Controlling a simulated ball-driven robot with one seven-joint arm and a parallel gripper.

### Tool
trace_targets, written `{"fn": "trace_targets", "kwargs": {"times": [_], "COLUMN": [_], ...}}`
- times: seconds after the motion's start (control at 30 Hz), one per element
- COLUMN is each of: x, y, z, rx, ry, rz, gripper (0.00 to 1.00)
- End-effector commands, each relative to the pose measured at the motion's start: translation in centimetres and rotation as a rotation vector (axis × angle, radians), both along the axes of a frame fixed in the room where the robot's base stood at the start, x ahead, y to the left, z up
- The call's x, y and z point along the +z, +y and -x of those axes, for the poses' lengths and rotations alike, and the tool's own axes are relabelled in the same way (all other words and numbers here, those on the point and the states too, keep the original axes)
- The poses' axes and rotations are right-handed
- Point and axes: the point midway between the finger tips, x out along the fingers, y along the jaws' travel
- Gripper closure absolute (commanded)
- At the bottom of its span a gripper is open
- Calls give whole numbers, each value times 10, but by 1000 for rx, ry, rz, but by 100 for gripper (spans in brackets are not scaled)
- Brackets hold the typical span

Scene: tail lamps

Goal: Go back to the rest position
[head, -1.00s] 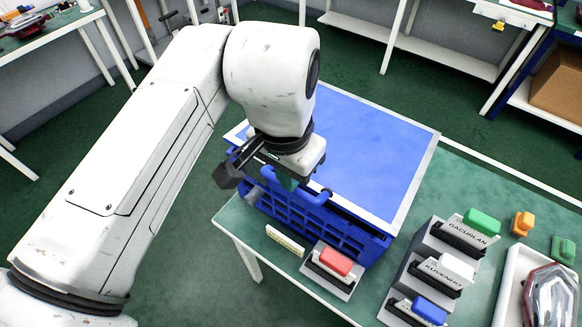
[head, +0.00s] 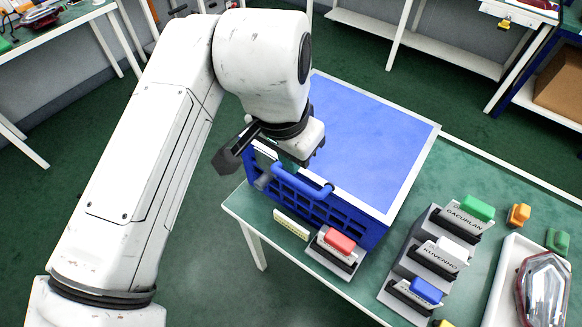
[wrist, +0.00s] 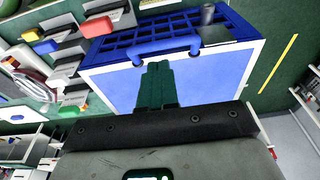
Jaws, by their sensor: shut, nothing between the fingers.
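My gripper shows in the wrist view (wrist: 156,85) as two dark green fingers held together with nothing between them. In the head view the arm's wrist hangs over the near left part of a blue crate (head: 330,222) with a white-rimmed blue top (head: 375,150), and the fingers are mostly hidden there. In the wrist view the fingers overlap the blue top (wrist: 220,75), near the crate's blue handle (wrist: 165,46). I cannot tell how high above the crate they are.
A green table (head: 245,205) carries the crate. To its right stand a red-topped holder (head: 338,242), stepped holders with green, white and blue tops (head: 440,252), an orange block (head: 519,214), a green block (head: 557,240) and a white tray (head: 497,290) with a tail lamp (head: 545,290).

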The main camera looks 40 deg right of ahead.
Motion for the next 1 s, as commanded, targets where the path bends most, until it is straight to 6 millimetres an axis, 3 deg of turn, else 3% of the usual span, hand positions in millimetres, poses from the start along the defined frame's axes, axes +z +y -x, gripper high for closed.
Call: {"fn": "trace_targets", "kwargs": {"times": [0.3, 0.5, 0.77, 1.0], "x": [58, 75, 81, 121], "y": [11, 15, 15, 15], "z": [4, 6, 6, 6], "rx": [0, 0, -1, -1], "ry": [-2, 0, 1, 0], "rz": [-2, -1, -2, -1], "gripper": [100, 100, 100, 100]}}
